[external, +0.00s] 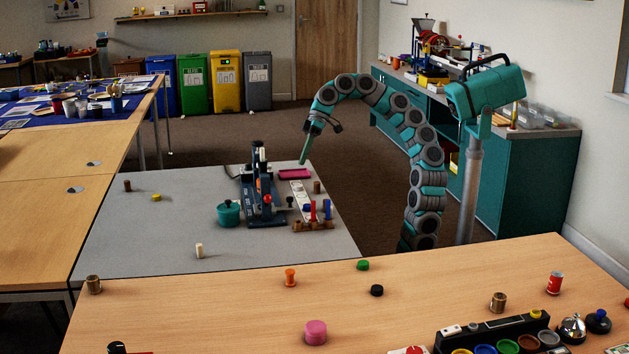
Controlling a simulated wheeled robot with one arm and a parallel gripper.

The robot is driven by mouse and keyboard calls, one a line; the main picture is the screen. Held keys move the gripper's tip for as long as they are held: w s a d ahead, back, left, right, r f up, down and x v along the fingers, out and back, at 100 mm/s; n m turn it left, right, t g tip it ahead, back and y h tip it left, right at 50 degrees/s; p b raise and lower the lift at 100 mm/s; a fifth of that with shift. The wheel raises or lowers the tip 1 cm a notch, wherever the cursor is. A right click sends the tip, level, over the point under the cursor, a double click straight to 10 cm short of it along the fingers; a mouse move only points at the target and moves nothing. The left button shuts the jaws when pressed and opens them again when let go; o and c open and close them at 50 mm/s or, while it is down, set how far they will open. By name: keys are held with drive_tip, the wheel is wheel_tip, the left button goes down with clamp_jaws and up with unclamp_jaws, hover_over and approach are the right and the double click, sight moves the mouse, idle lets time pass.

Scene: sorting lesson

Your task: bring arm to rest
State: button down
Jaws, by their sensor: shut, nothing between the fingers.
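My gripper (304,151) is at the end of my teal and grey arm, which arches up from the right and bends down over the far right edge of the grey table (130,232). The gripper points down and is shut, with nothing held. It is above and near a pink tray-like object (295,174); whether it touches it cannot be told at this size.
A dark blue press-like device (262,205) stands beside a teal pot (228,214) and a small rack with red and blue pegs (313,223). The grey table's left part is mostly clear. A wooden table (220,300) with small objects is in front.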

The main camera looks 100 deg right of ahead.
drive_tip(key=s+a+f+n+h+b, duration=0.1)
drive_tip(key=s+a+f+n, duration=0.15)
drive_tip(key=a, duration=0.65)
drive_tip(key=s+a+f+n+g+h+b, duration=0.1)
drive_tip(key=s+a+n+b, duration=0.15)
drive_tip(key=a, duration=0.55)
drive_tip(key=s+a+f+n+h, duration=0.15)
drive_tip(key=a+n, duration=0.25)
drive_tip(key=a, duration=0.5)
drive_tip(key=s+d+f+m+g+b, duration=0.1)
drive_tip(key=s+d+f+m+g, duration=0.15)
drive_tip(key=s+f, duration=0.7)
drive_tip(key=s+d+f+m+g+b, duration=0.15)
drive_tip(key=s+f+g, duration=0.25)
drive_tip(key=s+f, duration=0.55)
drive_tip(key=d+f+m+p, duration=0.2)
drive_tip(key=d+p, duration=0.1)
drive_tip(key=d, duration=0.2)
drive_tip(key=w+d+f+m+h+p, duration=0.1)
drive_tip(key=d+f+m+p, duration=0.1)
drive_tip(key=d, duration=0.4)
drive_tip(key=shift+w+f+m+p, duration=0.3)
drive_tip(key=shift+m+p, duration=0.1)
drive_tip(key=shift+p, duration=0.3)
drive_tip(key=shift+t, duration=0.25)
